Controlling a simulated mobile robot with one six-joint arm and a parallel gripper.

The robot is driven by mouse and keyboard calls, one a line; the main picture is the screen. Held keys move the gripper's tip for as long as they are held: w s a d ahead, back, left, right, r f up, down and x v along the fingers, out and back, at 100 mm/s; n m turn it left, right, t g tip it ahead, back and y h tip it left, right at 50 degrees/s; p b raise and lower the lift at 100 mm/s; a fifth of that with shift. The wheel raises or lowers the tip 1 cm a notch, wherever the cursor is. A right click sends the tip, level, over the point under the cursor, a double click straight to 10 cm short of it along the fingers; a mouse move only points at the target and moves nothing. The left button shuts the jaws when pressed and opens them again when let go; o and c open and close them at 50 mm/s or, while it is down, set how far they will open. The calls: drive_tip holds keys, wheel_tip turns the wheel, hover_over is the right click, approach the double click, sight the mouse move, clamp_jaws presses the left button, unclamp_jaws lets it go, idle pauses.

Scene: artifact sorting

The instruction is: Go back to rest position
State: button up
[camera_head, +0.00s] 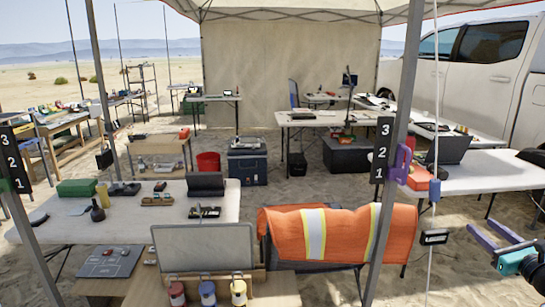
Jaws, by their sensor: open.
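My gripper (487,229) is at the lower right edge of the head camera view. Its two purple fingers are spread apart and point up and to the left, with nothing visible between them. A teal part shows at their base, and a dark part of my arm runs off the right edge. The gripper appears to hang over sandy ground, in front of the white table (490,172) on the right. Most of my arm is out of view.
A tent pole (392,130) with a number board (380,150) stands left of my gripper. An orange vest (330,235) hangs over a chair. A white table (70,215) with items is at left. Three small cans (208,292) stand at bottom center. Open sand lies around the gripper.

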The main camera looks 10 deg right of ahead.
drive_tip(key=w+a+f+n+g+y, duration=0.1)
drive_tip(key=w+a+f+y, duration=0.2)
drive_tip(key=w+a+f, duration=0.6)
drive_tip(key=w+a+f+n+g+y, duration=0.1)
drive_tip(key=w+a+f+y, duration=0.2)
drive_tip(key=w+a+f, duration=0.65)
drive_tip(key=s+a+f+n+g+y, duration=0.2)
drive_tip(key=a+f+n+g, duration=0.15)
drive_tip(key=a+f, duration=0.8)
drive_tip(key=s+a+f+n+g+y, duration=0.3)
drive_tip(key=a+f, duration=0.4)
drive_tip(key=a, duration=0.9)
drive_tip(key=s+a+f+n+g+h, duration=0.2)
drive_tip(key=s+a+f+n+g, duration=0.8)
drive_tip(key=s+a+f, duration=0.85)
drive_tip(key=s+d+f+n+g+h, duration=0.2)
drive_tip(key=s+f+n, duration=0.2)
drive_tip(key=s, duration=0.3)
drive_tip(key=s+d+f+n+g+h, duration=0.1)
drive_tip(key=s+f+n+g+h, duration=0.2)
drive_tip(key=s, duration=0.4)
drive_tip(key=s+d+f+n+h, duration=0.1)
drive_tip(key=s+d+n, duration=0.3)
drive_tip(key=d+n, duration=0.4)
drive_tip(key=shift+f+n+h, duration=0.4)
drive_tip(key=shift+n+h, duration=0.2)
drive_tip(key=shift+n, duration=0.15)
